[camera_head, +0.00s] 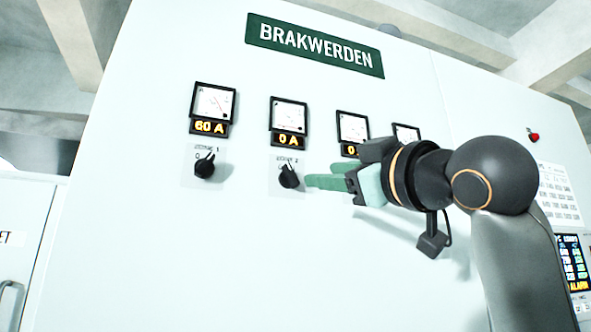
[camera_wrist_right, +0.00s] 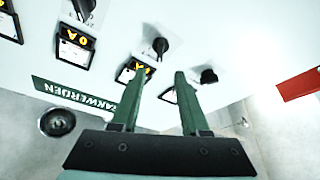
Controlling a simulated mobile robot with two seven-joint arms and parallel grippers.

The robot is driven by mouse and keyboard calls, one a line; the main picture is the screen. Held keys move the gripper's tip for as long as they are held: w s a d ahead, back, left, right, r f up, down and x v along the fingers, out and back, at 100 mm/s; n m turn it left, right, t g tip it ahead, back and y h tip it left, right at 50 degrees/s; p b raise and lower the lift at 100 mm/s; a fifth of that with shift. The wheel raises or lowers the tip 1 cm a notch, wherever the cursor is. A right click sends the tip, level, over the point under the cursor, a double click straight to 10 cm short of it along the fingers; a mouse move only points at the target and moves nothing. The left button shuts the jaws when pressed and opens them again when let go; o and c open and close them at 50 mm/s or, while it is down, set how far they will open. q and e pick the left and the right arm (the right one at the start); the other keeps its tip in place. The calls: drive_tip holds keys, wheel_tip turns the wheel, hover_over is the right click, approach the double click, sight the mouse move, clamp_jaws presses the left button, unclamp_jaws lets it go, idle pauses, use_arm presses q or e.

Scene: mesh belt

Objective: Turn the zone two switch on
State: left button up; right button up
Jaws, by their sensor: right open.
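The zone two switch (camera_head: 289,177) is a black rotary knob on a pale plate below a meter reading 0 A. Its pointer leans up and left, toward the 0 mark. My right gripper (camera_head: 312,182) is just right of it in the head view, fingers pointing left, open and empty. In the right wrist view the picture is upside down; what looks like the same knob (camera_wrist_right: 161,46) lies beyond the green fingertips (camera_wrist_right: 156,78), apart from them. My left gripper is out of view.
The zone one switch (camera_head: 205,165) sits to the left under a 60 A meter (camera_head: 211,106), its pointer leaning up and right. My right arm covers the switches farther right. A small red button (camera_head: 533,136) and a lit alarm display (camera_head: 573,262) are at the right.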

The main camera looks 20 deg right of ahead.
sight(293, 174)
drive_tip(key=p+x, duration=0.3)
drive_tip(key=x, duration=0.6)
drive_tip(key=shift+p, duration=0.3)
drive_tip(key=shift+w+a, duration=0.1)
drive_tip(key=shift+w, duration=0.25)
drive_tip(key=shift+c, duration=0.2)
clamp_jaws()
